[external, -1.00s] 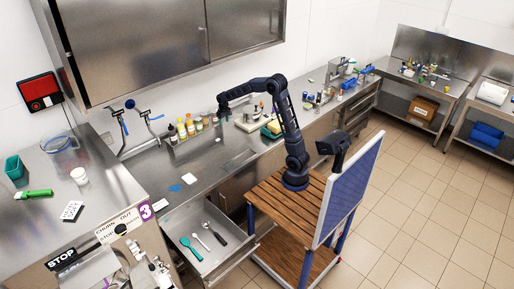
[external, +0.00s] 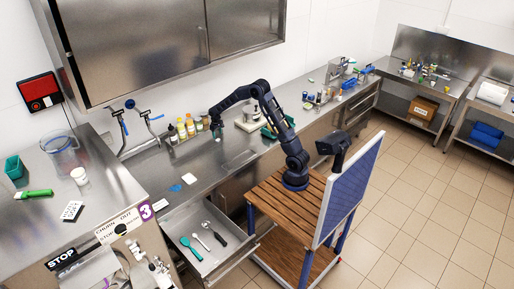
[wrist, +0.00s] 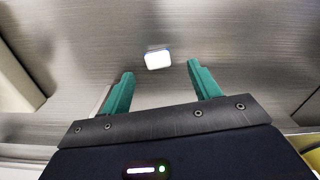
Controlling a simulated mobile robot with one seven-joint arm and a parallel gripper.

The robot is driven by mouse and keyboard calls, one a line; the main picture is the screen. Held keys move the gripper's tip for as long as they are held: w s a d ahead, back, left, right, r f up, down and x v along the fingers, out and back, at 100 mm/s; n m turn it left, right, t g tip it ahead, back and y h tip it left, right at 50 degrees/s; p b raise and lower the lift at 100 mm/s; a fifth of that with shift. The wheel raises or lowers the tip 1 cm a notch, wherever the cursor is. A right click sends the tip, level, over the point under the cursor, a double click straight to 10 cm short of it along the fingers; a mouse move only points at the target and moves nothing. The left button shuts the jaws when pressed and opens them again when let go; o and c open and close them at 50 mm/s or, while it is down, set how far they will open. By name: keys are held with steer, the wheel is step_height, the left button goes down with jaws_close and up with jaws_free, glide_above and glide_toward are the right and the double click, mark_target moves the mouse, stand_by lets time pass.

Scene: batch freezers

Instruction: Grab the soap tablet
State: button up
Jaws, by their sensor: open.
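The soap tablet (wrist: 158,60) is a small white block with a bluish edge. It lies on the brushed steel counter in the wrist view, beyond and between the green fingertips, and nothing touches it. My gripper (wrist: 160,78) is open and empty, its two fingers spread wider than the tablet. In the external view my gripper (external: 217,133) hangs low over the counter, in front of the row of bottles. The tablet is too small and too close to the gripper to make out surely there.
Several bottles (external: 186,129) stand along the wall behind my gripper. A scale-like device (external: 248,122) and a green tray (external: 270,132) are to its right. Below, an open drawer (external: 205,258) holds utensils. The counter around the tablet is clear.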

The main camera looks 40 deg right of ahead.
mark_target(218, 139)
steer(key=shift+w+d+f, duration=0.1)
steer(key=shift+w+f, duration=0.05)
steer(key=shift+f, duration=1.2)
steer(key=shift+w+d+f, duration=0.1)
steer(key=shift+w+f, duration=0.05)
steer(key=shift+f, duration=1.15)
steer(key=c, duration=1.1)
